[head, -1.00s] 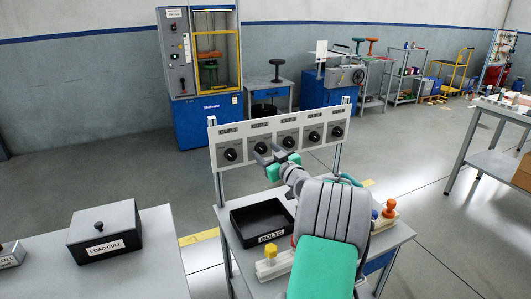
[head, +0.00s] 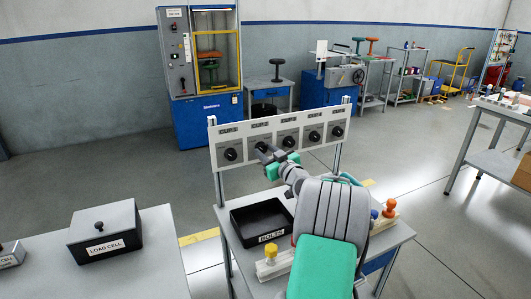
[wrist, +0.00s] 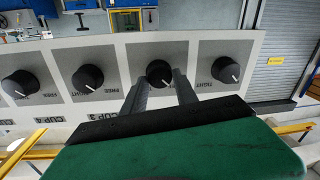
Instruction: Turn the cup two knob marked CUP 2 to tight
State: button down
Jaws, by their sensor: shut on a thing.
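A white panel (head: 303,156) carries a row of several round black knobs. The second knob from the left (head: 260,148) is partly hidden by my gripper (head: 268,153) in the head view. In the wrist view this same knob (wrist: 158,70) sits between the tips of my gripper (wrist: 161,82), which is shut on it. A white pointer line shows on the knob's lower right there. Its name label is hidden behind my gripper. The neighbouring knob to the left (wrist: 88,78) has an upside-down CUP 3 label below it.
The knob at the right of the wrist view (wrist: 226,69) has TIGHT printed to its left. Below the panel stand a black BOLTS tray (head: 262,220), a yellow-knobbed block (head: 271,252) and an orange knob (head: 390,208). A LOAD CELL box (head: 105,232) sits on the left table.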

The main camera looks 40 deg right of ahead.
jog(key=shift+m, duration=0.4)
jog(key=m+b, duration=0.1)
jog(key=m, duration=0.2)
jog(key=shift+f+m+b, duration=0.1)
jog(key=shift+m+b, duration=0.2)
jog(key=shift+b, duration=0.1)
jog(key=m, duration=0.4)
jog(key=shift+m+t+h, duration=0.4)
jog(key=m+p, duration=0.1)
jog(key=m, duration=0.3)
jog(key=shift+m+p, duration=0.3)
jog(key=shift+m, duration=0.1)
jog(key=shift+m+h+p, duration=0.5)
jog(key=shift+m+p, duration=0.65)
jog(key=shift+m, duration=1.35)
jog(key=shift+f, duration=0.1)
jog(key=c, duration=1)
grip_release()
jog(key=shift+o, duration=0.2)
